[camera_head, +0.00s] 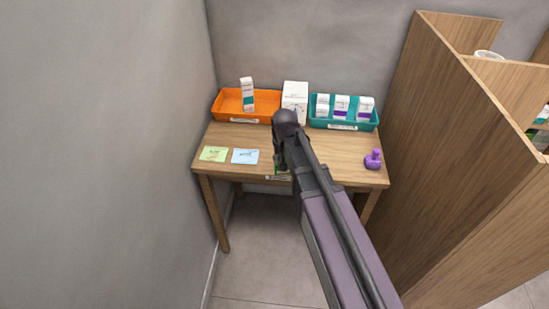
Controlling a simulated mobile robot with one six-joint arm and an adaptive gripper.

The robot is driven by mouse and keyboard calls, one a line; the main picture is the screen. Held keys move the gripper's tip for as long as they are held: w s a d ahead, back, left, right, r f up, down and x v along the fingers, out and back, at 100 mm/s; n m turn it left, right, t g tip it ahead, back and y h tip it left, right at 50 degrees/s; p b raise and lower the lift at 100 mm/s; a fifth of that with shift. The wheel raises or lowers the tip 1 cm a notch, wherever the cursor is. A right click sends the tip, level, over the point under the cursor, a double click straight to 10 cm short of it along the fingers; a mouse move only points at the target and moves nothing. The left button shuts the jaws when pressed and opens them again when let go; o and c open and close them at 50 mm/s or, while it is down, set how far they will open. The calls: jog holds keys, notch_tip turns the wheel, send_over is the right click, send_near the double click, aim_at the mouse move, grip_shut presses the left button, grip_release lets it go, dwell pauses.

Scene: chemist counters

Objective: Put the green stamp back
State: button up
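My arm reaches over the wooden table, and my gripper (280,154) points down near the table's front middle. Its fingers are mostly hidden by the arm, so I cannot see whether they are open or shut. A small patch of green shows just below the gripper at the table's front edge. I cannot tell whether it is the green stamp or something else, or whether it is held. A purple stamp (373,160) stands upright at the right front of the table (335,160). No green stamp shows clearly.
An orange tray (226,107) with a white-green box stands back left. A teal tray (345,125) with several boxes stands back right. A larger white box (295,96) sits between them. Green (213,154) and blue (245,156) notes lie front left. A wooden partition (440,130) rises right.

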jog(key=shift+s+d+f+m+b, duration=0.1)
jog(key=shift+s+f+m+b, duration=0.3)
jog(key=shift+m, duration=0.45)
jog(key=shift+s+d+f+m+b, duration=0.1)
jog(key=shift+s+f+m, duration=0.15)
jog(key=shift+s+m, duration=0.5)
jog(key=shift+w+a, duration=0.1)
jog(key=shift+w, duration=0.15)
jog(key=w+a, duration=0.1)
jog(key=w, duration=0.3)
jog(key=w+a+f+b, duration=0.1)
jog(key=w, duration=0.4)
jog(key=w+a, duration=0.1)
jog(key=w, duration=0.4)
jog(key=shift+a+f, duration=0.1)
jog(key=shift+f, duration=0.05)
jog(key=shift+w, duration=0.1)
jog(key=shift+w+a, duration=0.15)
jog(key=shift+w, duration=0.45)
notch_tip(320, 180, down, 4)
jog(key=b, duration=0.4)
jog(key=o, duration=0.9)
